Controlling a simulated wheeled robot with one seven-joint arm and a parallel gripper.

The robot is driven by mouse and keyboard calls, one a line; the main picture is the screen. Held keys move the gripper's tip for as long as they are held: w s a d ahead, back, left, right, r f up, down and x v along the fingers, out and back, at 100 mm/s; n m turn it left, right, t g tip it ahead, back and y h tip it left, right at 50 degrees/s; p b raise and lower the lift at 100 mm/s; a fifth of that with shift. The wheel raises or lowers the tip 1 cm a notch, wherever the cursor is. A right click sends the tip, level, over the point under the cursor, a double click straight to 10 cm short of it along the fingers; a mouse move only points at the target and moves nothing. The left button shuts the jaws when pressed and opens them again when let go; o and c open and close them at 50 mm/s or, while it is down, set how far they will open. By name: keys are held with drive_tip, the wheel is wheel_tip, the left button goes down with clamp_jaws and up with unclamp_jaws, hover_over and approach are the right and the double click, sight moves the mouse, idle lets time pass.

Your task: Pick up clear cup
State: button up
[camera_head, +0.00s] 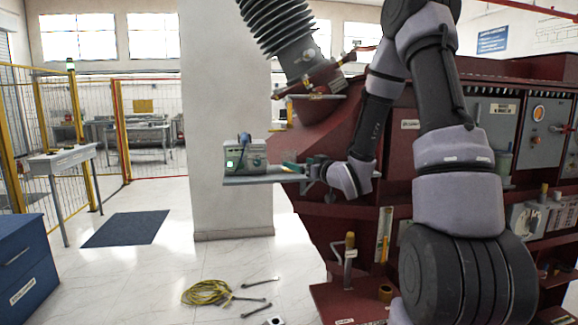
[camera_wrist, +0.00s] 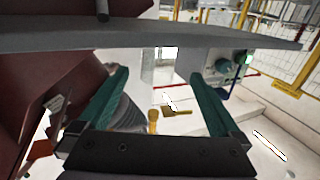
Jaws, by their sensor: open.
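I cannot make out a clear cup in either view. My gripper (camera_head: 290,167) is at the right end of a narrow grey shelf (camera_head: 245,179) in the head view, small and partly hidden by my own wrist. In the wrist view my gripper (camera_wrist: 158,78) has its two teal fingers spread wide, with nothing held between them. A grey shelf edge (camera_wrist: 215,42) crosses that view just beyond the fingers.
A grey instrument box (camera_head: 245,156) stands on the shelf, left of my gripper. The dark red transformer body (camera_head: 345,128) is close on the right. A yellow cable coil (camera_head: 206,292) and several wrenches (camera_head: 262,281) lie on the pale floor.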

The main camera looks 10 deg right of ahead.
sight(291, 161)
drive_tip(key=shift+w+a, duration=0.2)
drive_tip(key=x, duration=0.4)
drive_tip(key=shift+d+x, duration=0.1)
drive_tip(key=shift+x, duration=1.45)
drive_tip(key=shift+d+x, duration=0.15)
drive_tip(key=shift+x, duration=1.4)
drive_tip(key=shift+w, duration=0.1)
drive_tip(key=shift+c, duration=0.3)
drive_tip(key=c, duration=1.5)
drive_tip(key=shift+r, duration=0.15)
